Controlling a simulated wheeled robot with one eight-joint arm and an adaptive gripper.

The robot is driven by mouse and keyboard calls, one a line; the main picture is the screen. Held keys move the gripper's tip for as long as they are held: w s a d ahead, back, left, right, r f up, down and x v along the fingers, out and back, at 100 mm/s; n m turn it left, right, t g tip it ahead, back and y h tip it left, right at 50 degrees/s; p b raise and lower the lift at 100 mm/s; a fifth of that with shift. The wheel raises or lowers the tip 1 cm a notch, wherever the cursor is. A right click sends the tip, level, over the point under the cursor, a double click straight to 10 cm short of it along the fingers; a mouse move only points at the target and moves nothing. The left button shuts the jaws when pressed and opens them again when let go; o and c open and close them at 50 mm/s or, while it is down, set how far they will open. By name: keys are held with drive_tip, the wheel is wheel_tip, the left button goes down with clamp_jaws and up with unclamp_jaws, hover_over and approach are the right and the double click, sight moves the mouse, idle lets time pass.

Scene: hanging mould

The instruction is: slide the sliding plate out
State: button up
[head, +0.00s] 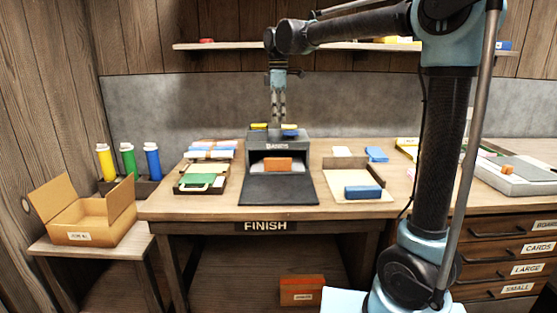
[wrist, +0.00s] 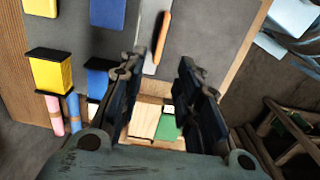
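I cannot tell for certain which piece is the sliding plate. A green plate-like piece with a pale handle (head: 201,182) lies at the left of the bench; a green patch in a pale frame (wrist: 167,127) also shows beyond my fingers in the wrist view. A grey box (head: 262,145) stands mid-bench with an orange block (head: 278,164) in its open front and a dark flat panel (head: 278,189) before it. My gripper (head: 279,116) points down over the box top, its fingers apart. In the wrist view my gripper (wrist: 162,72) is open, with nothing held between the fingers.
A yellow block (head: 258,126) and a blue block (head: 290,131) sit by the box top. Stacked coloured pieces (head: 212,149) lie left. A tray with a blue block (head: 363,192) is right. An open carton (head: 88,217) stands on a low side table. A shelf (head: 230,46) runs behind.

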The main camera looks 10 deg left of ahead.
sight(278, 158)
wheel_tip(278, 158, down, 17)
drive_tip(key=shift+s+a, duration=0.15)
idle(0.5)
drive_tip(key=shift+c, duration=0.2)
clamp_jaws()
